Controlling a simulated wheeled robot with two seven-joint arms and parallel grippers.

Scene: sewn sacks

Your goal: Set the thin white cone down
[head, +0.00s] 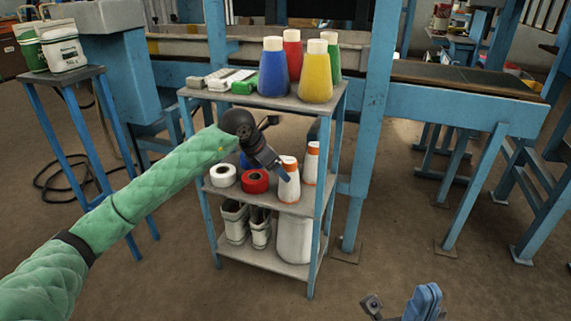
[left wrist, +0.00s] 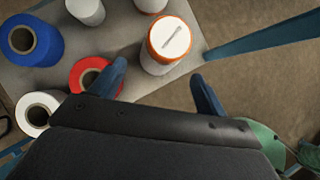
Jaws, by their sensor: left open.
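In the left wrist view the cone (left wrist: 168,45) shows from above. My left gripper (left wrist: 160,72) is open, its blue fingers spread on either side below the cone in that view; I see no contact. In the head view my left gripper (head: 281,170) is at the cone's upper left.
White (head: 223,175) and red (head: 255,181) spools lie left of the cone; a blue spool (left wrist: 32,40) is behind them. Coloured cones, including a yellow one (head: 316,75), stand on the top shelf. Sacks and a white container (head: 294,239) fill the bottom shelf. A blue post rises at right.

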